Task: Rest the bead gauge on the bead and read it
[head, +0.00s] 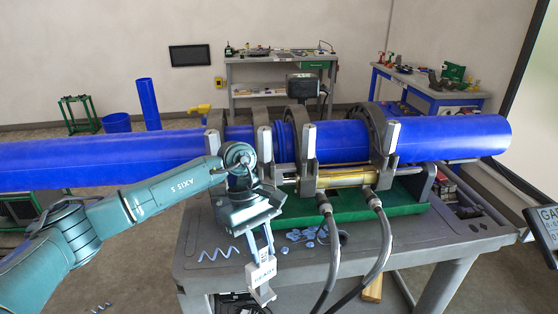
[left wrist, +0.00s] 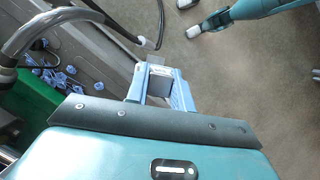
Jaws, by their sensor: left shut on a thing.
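My left gripper (head: 262,240) points down in front of the cart and is shut on the bead gauge (head: 261,272), a small pale block with dark lettering. In the left wrist view the gauge (left wrist: 158,82) sits between the light blue fingers (left wrist: 160,92). The blue pipe (head: 342,141) lies level in the clamps. The bead (head: 283,142) appears as raised blue rings between the middle clamps, above the gauge and slightly right of it. The gauge is apart from the bead. Its lettering is too small to read.
Grey clamps (head: 308,150) and two hoses (head: 377,235) stand right of the gripper. Blue shavings (head: 305,234) lie on the cart top (head: 410,243). A dark lettered panel (head: 545,225) is cut off at right. Open floor shows in front.

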